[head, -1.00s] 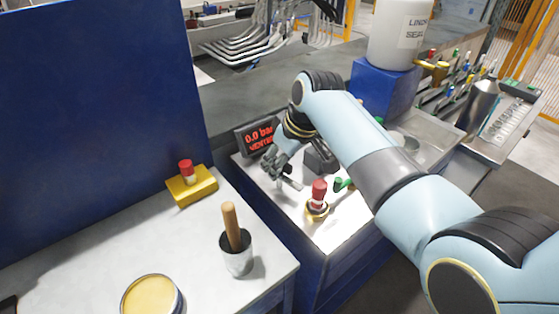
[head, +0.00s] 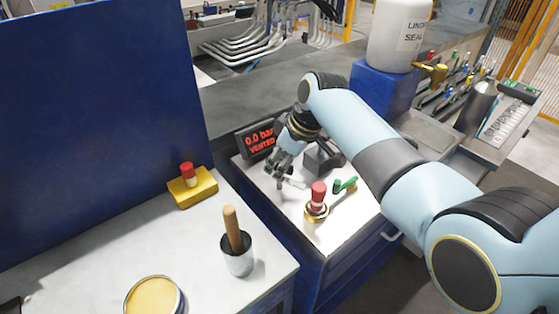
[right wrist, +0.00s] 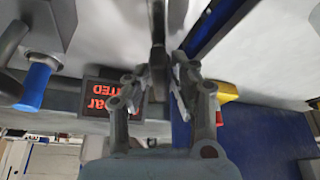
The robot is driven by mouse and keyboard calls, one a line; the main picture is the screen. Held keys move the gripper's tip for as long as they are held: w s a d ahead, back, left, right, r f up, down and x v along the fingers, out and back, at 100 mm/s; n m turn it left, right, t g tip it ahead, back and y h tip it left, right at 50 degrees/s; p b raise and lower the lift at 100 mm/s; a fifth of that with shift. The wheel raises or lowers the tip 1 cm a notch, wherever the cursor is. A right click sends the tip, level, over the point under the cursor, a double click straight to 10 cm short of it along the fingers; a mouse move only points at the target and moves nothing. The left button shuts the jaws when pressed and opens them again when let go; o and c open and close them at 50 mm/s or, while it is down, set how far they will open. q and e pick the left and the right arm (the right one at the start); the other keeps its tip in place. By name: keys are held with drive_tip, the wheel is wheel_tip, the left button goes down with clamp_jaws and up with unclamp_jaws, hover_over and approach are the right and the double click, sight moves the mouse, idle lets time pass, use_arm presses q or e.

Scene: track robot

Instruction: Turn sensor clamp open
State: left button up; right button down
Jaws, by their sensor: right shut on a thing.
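My right gripper (head: 281,174) is at the left part of the bright bench top, in front of the pressure display. In the right wrist view its fingers (right wrist: 162,75) are closed around a narrow dark bar (right wrist: 158,35), which seems to be the sensor clamp's handle. In the head view a short pale metal bar (head: 294,183) shows just right of the fingertips. The clamp's body and how far it is turned are hard to make out. A red-and-white sensor (head: 318,196) stands upright in a brass fitting (head: 316,212), apart from the gripper. My left gripper is not visible.
The display (head: 259,140) reads 0.0 bar, VENTED. A dark block (head: 324,157) and a green handle (head: 345,185) are right of the gripper. The left table holds a yellow block (head: 193,190) with a red-topped sensor, a metal cup (head: 239,258) and a yellow-topped tin (head: 153,296).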

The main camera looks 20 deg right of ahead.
drive_tip(key=n, duration=0.2)
drive_tip(key=shift+n+g+y, duration=0.3)
drive_tip(key=shift+n+g, duration=0.1)
drive_tip(key=n+g, duration=0.1)
drive_tip(key=n, duration=0.1)
drive_tip(key=shift+n+y+b, duration=0.3)
drive_tip(key=shift+n+y, duration=0.1)
drive_tip(key=n+g+b, duration=0.1)
drive_tip(key=n, duration=0.2)
drive_tip(key=shift+f+n+b, duration=0.1)
drive_tip(key=shift+n+b, duration=0.2)
drive_tip(key=shift+b, duration=0.1)
drive_tip(key=shift+n+g+b, duration=0.9)
drive_tip(key=shift+n+b, duration=0.3)
drive_tip(key=shift+n, duration=0.8)
drive_tip(key=c, duration=1.2)
unclamp_jaws()
drive_tip(key=shift+c, duration=0.2)
